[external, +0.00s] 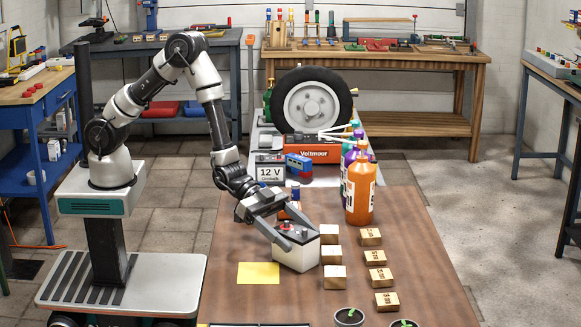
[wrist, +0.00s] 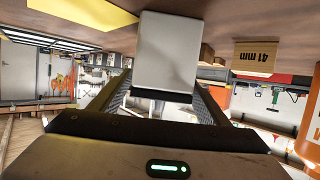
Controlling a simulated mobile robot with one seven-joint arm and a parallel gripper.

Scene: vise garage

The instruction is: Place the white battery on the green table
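The white battery (external: 297,256), a white box with a dark top and a red terminal, is at the middle of the brown table (external: 240,230). My gripper (external: 290,227) reaches down from the left, with its fingers on both sides of the battery's upper part. In the wrist view the battery (wrist: 165,55) stands between the two fingers (wrist: 160,98), which look closed against it. I cannot tell whether its base touches the tabletop. No clearly green tabletop shows; the workbench (external: 152,46) at the back left has a dark grey-green top.
A yellow sheet (external: 258,273) lies left of the battery. Several wooden blocks (external: 333,275) stand close on its right. An orange bottle (external: 360,190), a 12 V battery (external: 270,174) and a wheel (external: 312,104) stand behind. A wooden workbench (external: 420,58) is at the back.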

